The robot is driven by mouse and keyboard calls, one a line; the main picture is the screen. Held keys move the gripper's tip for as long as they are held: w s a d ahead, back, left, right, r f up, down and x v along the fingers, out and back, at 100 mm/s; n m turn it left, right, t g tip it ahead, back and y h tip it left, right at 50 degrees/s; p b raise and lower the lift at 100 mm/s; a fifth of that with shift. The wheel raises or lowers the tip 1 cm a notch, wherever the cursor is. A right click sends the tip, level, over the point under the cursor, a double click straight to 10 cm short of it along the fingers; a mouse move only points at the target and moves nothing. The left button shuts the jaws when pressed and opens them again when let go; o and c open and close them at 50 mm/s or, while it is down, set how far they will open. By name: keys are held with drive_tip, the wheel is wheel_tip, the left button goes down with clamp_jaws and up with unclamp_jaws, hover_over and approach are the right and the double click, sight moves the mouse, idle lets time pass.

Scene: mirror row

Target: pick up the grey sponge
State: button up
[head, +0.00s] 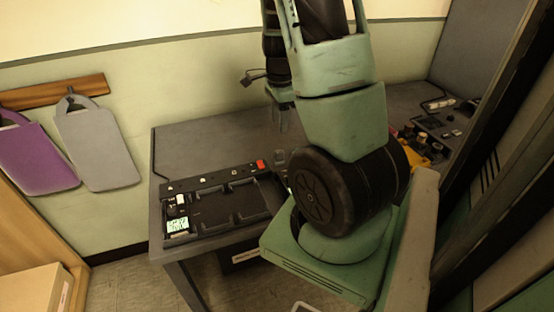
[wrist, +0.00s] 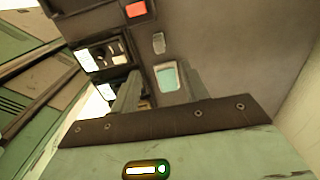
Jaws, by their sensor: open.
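I cannot make out a grey sponge for certain in either view. My gripper (head: 278,122) hangs open and empty above the grey table (head: 215,140) in the head view, with its fingers pointing down. In the wrist view the palm fills the bottom and the fingers of my gripper (wrist: 158,88) reach up, apart. Beyond them lie a small pale teal-and-white item (wrist: 168,77) and a small grey item (wrist: 158,42), neither clear enough to name. My arm hides part of the table in the head view.
A black compartmented tray (head: 222,205) with a red block (head: 260,164) at its back lies on the table's left part. Dark and yellow equipment (head: 430,145) stands at the right. Purple (head: 38,158) and grey (head: 98,148) bags hang on the left wall. The table's back left is clear.

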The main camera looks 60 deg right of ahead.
sight(279, 151)
wheel_tip(279, 151, down, 13)
drive_tip(key=shift+a+b, duration=0.1)
drive_tip(key=shift+b, duration=0.25)
clamp_jaws()
